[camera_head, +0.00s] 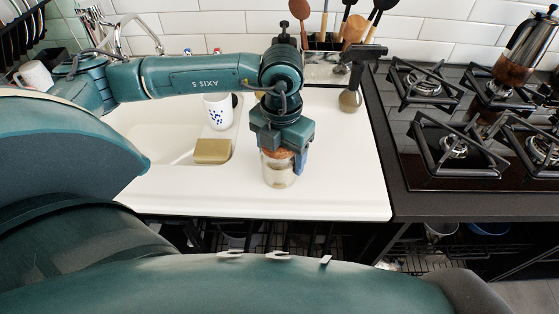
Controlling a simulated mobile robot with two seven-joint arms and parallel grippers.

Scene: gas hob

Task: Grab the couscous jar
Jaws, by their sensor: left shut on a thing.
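A glass jar (278,174) with pale contents at its bottom and a reddish-brown lid stands upright on the white sink counter. I take it to be the couscous jar. My left gripper (281,150) comes down on it from above and is shut around its upper part. The fingers hide much of the lid. I cannot tell whether the jar touches the counter. My right gripper is not in view.
The gas hob (470,135) with a moka pot (522,48) is at right. The counter right of the jar is clear.

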